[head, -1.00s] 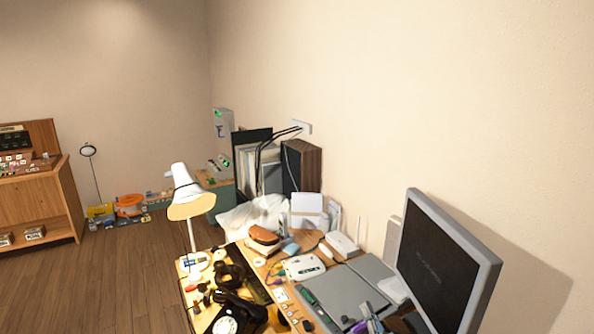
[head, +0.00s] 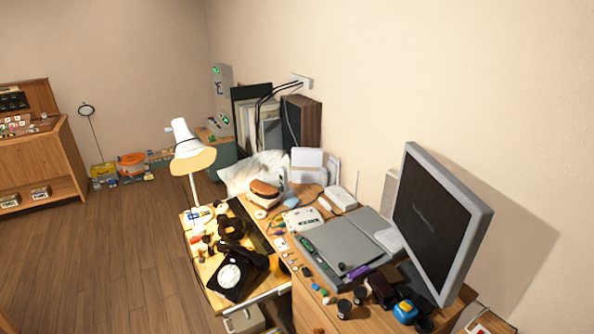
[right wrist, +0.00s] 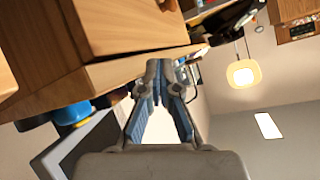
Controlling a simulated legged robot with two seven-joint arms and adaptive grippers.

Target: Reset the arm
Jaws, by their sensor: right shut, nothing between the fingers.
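My right gripper (right wrist: 161,80) shows in the right wrist view, its blue-padded fingers closed together at the tips with nothing between them. A wooden desk or drawer edge (right wrist: 130,70) lies beyond and beside the fingers; whether they touch it I cannot tell. Neither arm shows in the head view, and my left gripper is in no view. A black dial phone (head: 234,274) sits on the left part of the cluttered desk.
A grey monitor (head: 440,222), a white lamp (head: 186,150), a grey flat device (head: 345,248) and a blue-yellow object (head: 405,312) crowd the desk. A wooden cabinet (head: 40,165) stands at far left. The wooden floor (head: 110,240) between is clear.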

